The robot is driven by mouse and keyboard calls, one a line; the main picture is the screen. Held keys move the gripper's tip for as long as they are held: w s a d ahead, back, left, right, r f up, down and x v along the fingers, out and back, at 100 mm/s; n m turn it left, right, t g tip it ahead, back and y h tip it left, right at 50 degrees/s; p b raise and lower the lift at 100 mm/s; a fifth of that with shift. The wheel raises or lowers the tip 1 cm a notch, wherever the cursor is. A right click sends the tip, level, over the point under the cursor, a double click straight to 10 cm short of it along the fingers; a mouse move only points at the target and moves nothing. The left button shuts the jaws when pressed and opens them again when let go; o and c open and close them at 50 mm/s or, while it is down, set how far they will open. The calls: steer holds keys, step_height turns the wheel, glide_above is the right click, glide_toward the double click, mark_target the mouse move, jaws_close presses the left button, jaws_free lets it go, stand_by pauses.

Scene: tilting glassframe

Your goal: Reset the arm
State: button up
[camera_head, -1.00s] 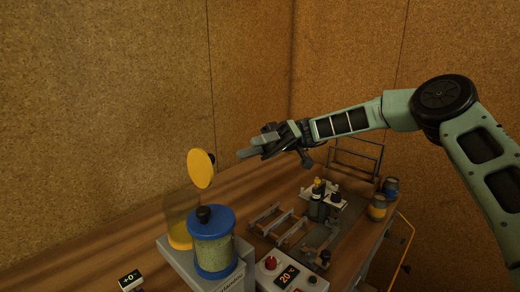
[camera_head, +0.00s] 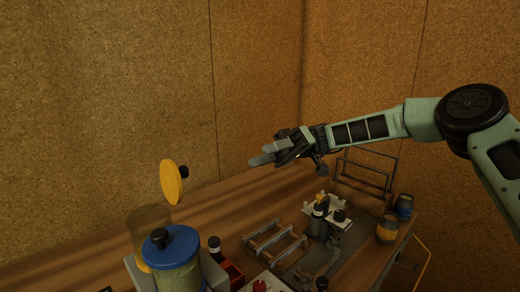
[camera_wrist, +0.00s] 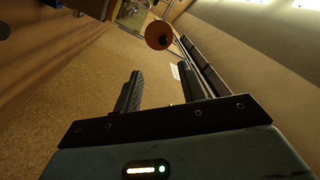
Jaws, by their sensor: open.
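My arm reaches in from the right in the head view, with my gripper (camera_head: 263,160) held above the bench. In the wrist view the two fingers of my gripper (camera_wrist: 165,85) stand apart with nothing between them. The bench (camera_head: 90,262) lies below. A yellow round lid with a black knob (camera_head: 171,183) stands tilted up to the left of my gripper, above a clear jar (camera_head: 148,222). An orange-looking disc with a dark knob (camera_wrist: 158,35) shows beyond the fingers in the wrist view.
A jar with a blue lid (camera_head: 170,240) stands at the front. Cork-like walls (camera_head: 110,90) enclose the back.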

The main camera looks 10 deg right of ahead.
steer(key=s+a+f+m+t+h, duration=0.1)
steer(key=s+a+f+h, duration=0.15)
steer(key=s, duration=0.35)
steer(key=s+a+f+m+t+h, duration=0.1)
steer(key=s+a+f+m+h, duration=0.1)
steer(key=s+h, duration=0.3)
steer(key=s+a+f+m+t+h, duration=0.1)
steer(key=s+a+f+h, duration=0.15)
steer(key=s, duration=0.45)
steer(key=s+d+f+m+t+h, duration=0.2)
steer(key=s+d+t, duration=0.2)
steer(key=s+d, duration=0.2)
steer(key=s+d+f+m+t+h, duration=0.2)
steer(key=s+d+t, duration=0.2)
steer(key=s+d, duration=0.2)
steer(key=shift+s+d+f, duration=0.2)
steer(key=shift+d+f, duration=0.05)
steer(key=shift+d, duration=0.35)
steer(key=shift+s+d+t, duration=0.2)
steer(key=shift+d+t, duration=0.1)
steer(key=shift+d, duration=0.15)
steer(key=shift+c, duration=0.5)
